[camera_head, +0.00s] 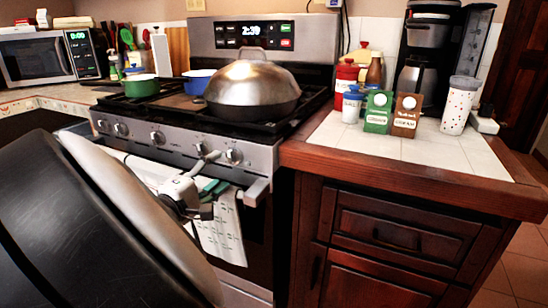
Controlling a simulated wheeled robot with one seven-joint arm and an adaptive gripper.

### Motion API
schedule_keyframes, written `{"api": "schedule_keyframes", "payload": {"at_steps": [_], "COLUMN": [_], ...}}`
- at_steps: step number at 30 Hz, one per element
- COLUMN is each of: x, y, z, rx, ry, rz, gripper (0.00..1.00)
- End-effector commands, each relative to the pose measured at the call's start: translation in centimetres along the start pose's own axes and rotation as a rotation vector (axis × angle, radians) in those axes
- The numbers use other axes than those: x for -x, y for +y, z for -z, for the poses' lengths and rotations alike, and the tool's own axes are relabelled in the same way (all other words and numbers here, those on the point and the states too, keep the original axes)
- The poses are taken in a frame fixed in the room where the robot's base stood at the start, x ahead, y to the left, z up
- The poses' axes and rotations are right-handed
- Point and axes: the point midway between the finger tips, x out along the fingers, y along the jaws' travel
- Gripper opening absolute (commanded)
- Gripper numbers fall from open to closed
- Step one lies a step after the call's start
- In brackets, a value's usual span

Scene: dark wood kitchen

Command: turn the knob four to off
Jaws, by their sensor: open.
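The stove's front panel (180,149) carries a row of several round silver knobs. Counting from the left, the fourth knob (201,148) is partly covered by my gripper, and the rightmost knob (234,156) is in clear view just right of it. My gripper (210,172) is open in front of the panel, with its upper finger overlapping the fourth knob in the picture. I cannot tell whether it touches the knob. The knob's pointer angle is too small to read.
A domed silver lid covers a large pan (253,91) on the right burners. A green pot (142,86) and a blue pot (199,80) stand behind. A towel (221,232) hangs from the oven handle (257,191) beneath my gripper. A wooden counter (420,171) adjoins at right.

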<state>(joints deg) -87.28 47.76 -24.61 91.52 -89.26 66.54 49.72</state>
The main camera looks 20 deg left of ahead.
Motion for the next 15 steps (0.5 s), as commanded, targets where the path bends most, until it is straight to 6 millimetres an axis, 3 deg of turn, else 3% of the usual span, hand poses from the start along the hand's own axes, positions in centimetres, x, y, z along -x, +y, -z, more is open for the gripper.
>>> {"api": "schedule_keyframes", "payload": {"at_steps": [6,15], "x": [3.8,5.4], "y": [0.0,0.0], "z": [0.1,0.0], "rx": [-0.001,-0.001], "ry": [0.002,0.0], "rz": [0.0,0.0], "gripper": [0.58,0.58]}}
